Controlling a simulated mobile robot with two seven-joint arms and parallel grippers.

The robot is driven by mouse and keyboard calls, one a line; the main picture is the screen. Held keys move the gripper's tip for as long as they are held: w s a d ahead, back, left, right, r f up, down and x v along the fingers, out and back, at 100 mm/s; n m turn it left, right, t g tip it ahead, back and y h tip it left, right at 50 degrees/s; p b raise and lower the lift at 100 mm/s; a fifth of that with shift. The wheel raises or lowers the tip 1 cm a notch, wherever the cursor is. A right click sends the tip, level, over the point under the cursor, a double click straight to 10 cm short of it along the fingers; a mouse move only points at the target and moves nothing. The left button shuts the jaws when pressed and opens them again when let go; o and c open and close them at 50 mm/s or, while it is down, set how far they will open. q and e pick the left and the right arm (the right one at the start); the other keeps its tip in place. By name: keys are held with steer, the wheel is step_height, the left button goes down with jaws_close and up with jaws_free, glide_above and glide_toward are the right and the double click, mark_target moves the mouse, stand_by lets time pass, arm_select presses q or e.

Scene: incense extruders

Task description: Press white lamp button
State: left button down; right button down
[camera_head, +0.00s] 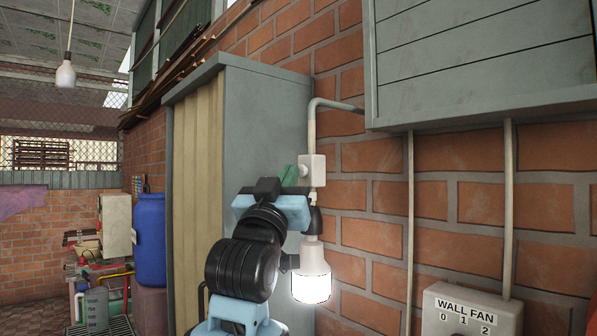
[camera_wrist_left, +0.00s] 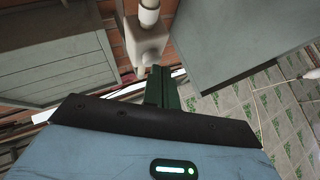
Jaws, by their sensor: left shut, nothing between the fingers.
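The white lamp (camera_head: 311,274) hangs on the brick wall below a white switch box (camera_head: 318,171), and its bulb is lit. A pipe runs up from the box. My left gripper (camera_head: 291,175) is shut and empty, with its green fingers right at the left side of the switch box. In the left wrist view the shut green fingers (camera_wrist_left: 159,82) point at the box (camera_wrist_left: 143,38), close to a small round button (camera_wrist_left: 149,58). I cannot tell whether the fingertips touch the button. My right gripper is out of view.
A grey cabinet (camera_head: 262,130) stands just left of the lamp, behind my left arm. A grey slatted panel (camera_head: 480,60) juts from the wall at upper right. A wall fan control box (camera_head: 468,312) is at lower right. A blue barrel (camera_head: 150,238) stands farther left.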

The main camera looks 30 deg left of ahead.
arm_select(q)
steer(key=shift+s, duration=0.15)
steer(key=s+a, duration=0.2)
steer(key=s, duration=0.3)
steer(key=shift+s+a, duration=0.2)
steer(key=shift+s, duration=0.05)
stand_by(0.4)
